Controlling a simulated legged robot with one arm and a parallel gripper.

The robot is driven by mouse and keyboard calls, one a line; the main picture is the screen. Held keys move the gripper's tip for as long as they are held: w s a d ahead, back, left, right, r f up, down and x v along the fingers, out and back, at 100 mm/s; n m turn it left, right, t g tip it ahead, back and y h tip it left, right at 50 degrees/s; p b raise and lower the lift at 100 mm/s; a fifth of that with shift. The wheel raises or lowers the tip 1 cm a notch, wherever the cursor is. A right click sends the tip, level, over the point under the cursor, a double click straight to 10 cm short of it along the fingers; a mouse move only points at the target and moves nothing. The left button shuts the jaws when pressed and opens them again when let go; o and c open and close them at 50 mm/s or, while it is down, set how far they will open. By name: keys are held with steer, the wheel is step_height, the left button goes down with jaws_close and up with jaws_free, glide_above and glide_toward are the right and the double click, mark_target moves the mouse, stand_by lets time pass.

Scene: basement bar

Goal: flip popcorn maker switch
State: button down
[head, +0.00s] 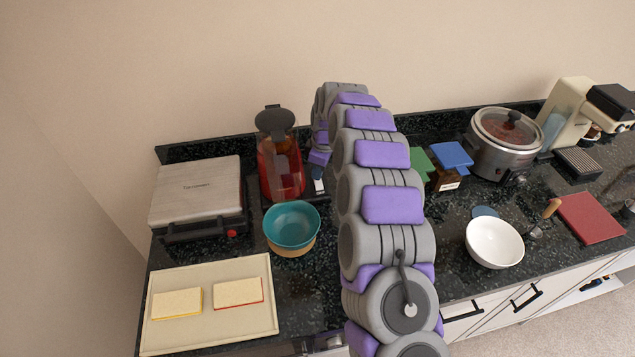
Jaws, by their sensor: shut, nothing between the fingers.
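The red popcorn maker (282,172) with a dark top stands upright against the back of the counter, left of my arm. A teal bowl (291,224) sits in front of it on a round tan base. My gripper (319,158) is shut and empty, pointing down just right of the popcorn maker. My own arm partly covers it, and its fingertips are small. I cannot tell whether it touches the popcorn maker. I cannot make out the switch.
A press grill (196,190) stands at left, behind a tray (208,329) with two sponges. Right of my arm are small boxes (452,157), a slow cooker (506,143), a white bowl (494,244), a red board (591,218) and a coffee machine (570,113).

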steer(key=shift+f, duration=0.25)
steer(key=shift+r, duration=0.15)
steer(key=shift+r+p, duration=1.4)
steer(key=shift+r, duration=2)
